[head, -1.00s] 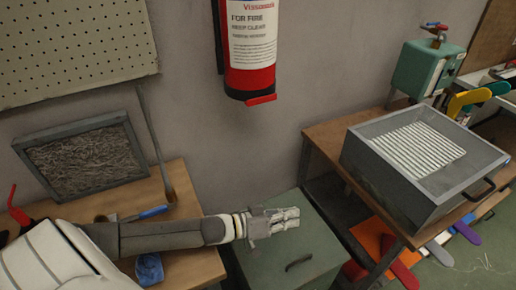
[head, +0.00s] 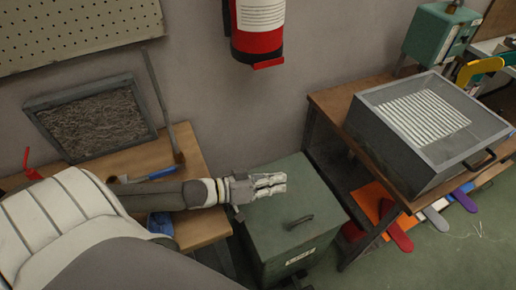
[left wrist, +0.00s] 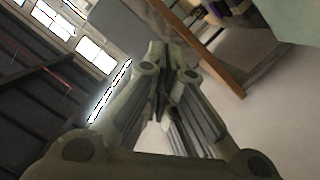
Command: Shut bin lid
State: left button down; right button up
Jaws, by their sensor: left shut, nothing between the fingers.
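The green bin (head: 262,247) stands on the floor between the two wooden tables. Its lid (head: 262,216) lies flat across the top, with a dark handle (head: 298,222) near the front and a white label (head: 300,257) on the front face below. My left gripper (head: 284,183) is over the back left part of the lid, fingers together and empty, pointing right. I cannot tell if it touches the lid. In the left wrist view the gripper's fingers (left wrist: 168,85) come together, with nothing between them. My right gripper is not in view.
A grey metal box with a ribbed white insert (head: 375,140) stands on the right table, close to the bin. A red fire extinguisher (head: 257,45) hangs on the wall behind. A framed panel (head: 95,125), a rod and a blue cloth (head: 160,225) are on the left table.

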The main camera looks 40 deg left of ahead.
pick_arm(q)
jog(key=shift+s+d+p+v, duration=0.1)
jog(key=shift+d+v, duration=0.05)
jog(key=shift+v, duration=0.8)
jog(key=shift+s+d+p+v, duration=0.1)
jog(key=shift+d+v, duration=0.05)
jog(key=shift+v, duration=0.8)
jog(key=shift+s+d+p+v, duration=0.1)
jog(key=shift+v, duration=0.85)
jog(key=shift+r, duration=0.1)
